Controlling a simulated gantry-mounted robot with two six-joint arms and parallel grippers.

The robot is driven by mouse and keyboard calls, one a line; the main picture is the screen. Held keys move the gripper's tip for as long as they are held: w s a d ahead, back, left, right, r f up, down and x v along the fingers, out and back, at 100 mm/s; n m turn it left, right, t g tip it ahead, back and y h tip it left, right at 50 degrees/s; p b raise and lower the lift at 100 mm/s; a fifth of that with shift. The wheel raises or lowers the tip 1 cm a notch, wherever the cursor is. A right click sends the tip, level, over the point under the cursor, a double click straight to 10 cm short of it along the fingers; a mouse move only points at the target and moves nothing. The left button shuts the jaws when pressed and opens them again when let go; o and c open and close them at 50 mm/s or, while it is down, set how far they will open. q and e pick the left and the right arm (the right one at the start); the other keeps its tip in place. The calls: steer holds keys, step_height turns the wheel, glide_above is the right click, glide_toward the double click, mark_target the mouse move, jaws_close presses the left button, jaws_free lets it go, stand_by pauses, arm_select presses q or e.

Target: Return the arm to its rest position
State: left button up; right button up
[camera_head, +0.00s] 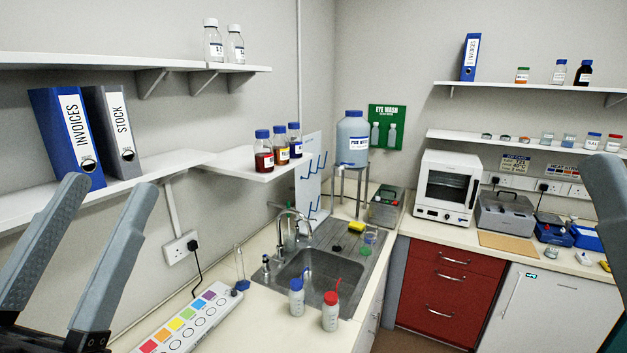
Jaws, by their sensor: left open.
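My left gripper (110,188) is at the left of the head view, its two grey fingers pointing up and spread apart. Nothing is between the fingers. They are in front of the wall shelf and the bench's left end, overlapping the shelf edge in the picture. My right arm shows only as a grey finger-like part (608,195) cut off by the right edge. Its opening is out of view.
A multicoloured numbered strip (190,319) lies on the bench near the left gripper. Two wash bottles, blue-capped (297,299) and red-capped (330,314), stand before the sink (318,275). Binders (70,135) and capped bottles (263,155) stand on the left shelf (150,172).

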arm_select(q)
steer(key=s+r+n+p, duration=0.1)
steer(key=r+p, duration=0.7)
steer(key=r, duration=0.1)
steer(key=s+a+r+n+t+y+p, duration=0.1)
steer(key=s+r+p, duration=0.1)
steer(key=r+p, duration=0.6)
step_height(320, 180, up, 2)
steer(key=shift+s+a+t+y, duration=0.2)
steer(key=shift+s+t+y, duration=0.1)
